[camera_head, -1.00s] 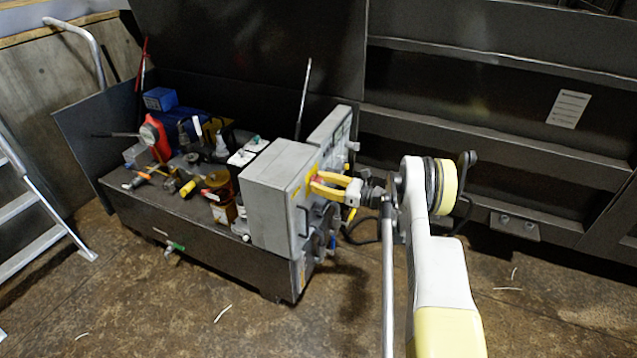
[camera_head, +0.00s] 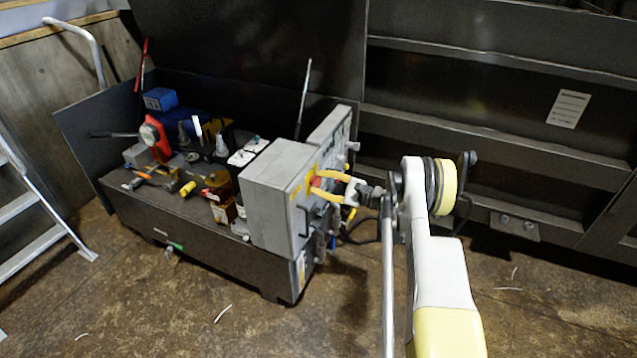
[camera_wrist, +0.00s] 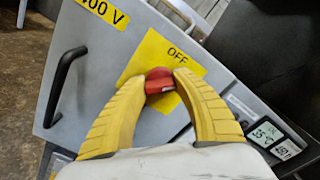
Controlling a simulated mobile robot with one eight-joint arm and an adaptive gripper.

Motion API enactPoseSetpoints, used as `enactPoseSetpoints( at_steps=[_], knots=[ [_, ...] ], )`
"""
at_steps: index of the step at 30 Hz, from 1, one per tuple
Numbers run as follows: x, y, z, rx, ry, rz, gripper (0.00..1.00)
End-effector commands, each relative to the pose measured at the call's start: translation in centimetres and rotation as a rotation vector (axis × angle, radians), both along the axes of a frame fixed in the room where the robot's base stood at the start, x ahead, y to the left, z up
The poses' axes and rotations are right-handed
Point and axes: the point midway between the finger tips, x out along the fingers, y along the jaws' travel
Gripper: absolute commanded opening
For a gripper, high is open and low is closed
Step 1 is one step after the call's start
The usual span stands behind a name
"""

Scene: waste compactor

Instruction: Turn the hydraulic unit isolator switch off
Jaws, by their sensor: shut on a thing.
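The isolator switch is a red knob (camera_wrist: 160,82) on a yellow plate (camera_wrist: 140,62) on the front of a grey cabinet (camera_head: 273,190). The word OFF shows on the plate just above the knob in the wrist view. My gripper (camera_wrist: 165,80) has yellow curved fingers, one on each side of the knob, with the tips closed on it. In the head view my gripper (camera_head: 317,185) reaches the cabinet front from the right, and a bit of red shows between its fingers. The knob's lower part and the rest of the plate's markings are partly hidden by the fingers.
A black door handle (camera_wrist: 66,80) stands out left of the switch. A gauge panel (camera_wrist: 265,128) lies to the right. The hydraulic unit's top (camera_head: 160,200) holds valves and a red-handled part (camera_head: 155,138). A ladder (camera_head: 40,205) stands at far left. The front floor is mostly clear.

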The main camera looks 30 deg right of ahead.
Motion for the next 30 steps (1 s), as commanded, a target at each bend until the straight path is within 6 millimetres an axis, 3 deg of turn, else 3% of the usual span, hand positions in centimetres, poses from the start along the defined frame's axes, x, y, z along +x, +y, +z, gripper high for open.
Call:
enactPoseSetpoints(
  at_steps=[18,30],
  knots=[
    [0.06,0.02,0.04,-0.436,-0.341,-0.001,0.04],
    [0.06,0.02,0.06,-0.588,-0.460,-0.001,0.04]
  ],
)
